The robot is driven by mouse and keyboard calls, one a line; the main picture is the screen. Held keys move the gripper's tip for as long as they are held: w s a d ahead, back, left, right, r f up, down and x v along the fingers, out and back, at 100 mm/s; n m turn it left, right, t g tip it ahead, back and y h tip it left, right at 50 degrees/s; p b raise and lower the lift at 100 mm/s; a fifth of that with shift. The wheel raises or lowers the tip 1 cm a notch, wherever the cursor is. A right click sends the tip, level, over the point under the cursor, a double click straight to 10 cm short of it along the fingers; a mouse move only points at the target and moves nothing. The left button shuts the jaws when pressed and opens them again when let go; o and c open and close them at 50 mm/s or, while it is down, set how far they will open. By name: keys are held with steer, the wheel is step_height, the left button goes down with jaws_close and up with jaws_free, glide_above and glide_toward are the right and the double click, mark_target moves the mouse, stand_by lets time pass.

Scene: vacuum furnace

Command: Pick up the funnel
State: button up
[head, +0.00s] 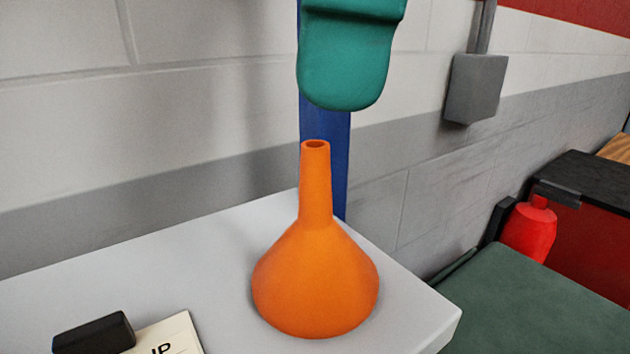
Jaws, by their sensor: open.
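The orange funnel (316,273) stands upside down on a light grey tabletop (225,245) in the head view. Its wide mouth rests on the surface and its narrow spout points straight up, with the open end visible. The whole funnel shows and nothing covers it. It is near the right front part of the tabletop. My gripper is not in view.
A teal rounded thing (347,60) hangs before a blue upright (325,125) behind and above the spout. A black block (93,333) and a printed card (172,338) lie at front left. A red bottle (529,230) stands at right beyond a green surface (545,305).

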mark_target(317, 144)
steer(key=shift+w+a+f+p, duration=0.1)
steer(key=shift+a+f, duration=0.1)
steer(key=shift+f, duration=1.1)
steer(key=shift+w+a+f+p, duration=0.1)
steer(key=shift+a+f+p, duration=0.1)
steer(key=shift+f, duration=1.1)
steer(key=shift+a+f+p, duration=0.1)
steer(key=shift+a+f, duration=0.1)
steer(key=shift+f, duration=1.1)
steer(key=shift+c, duration=0.3)
jaws_close()
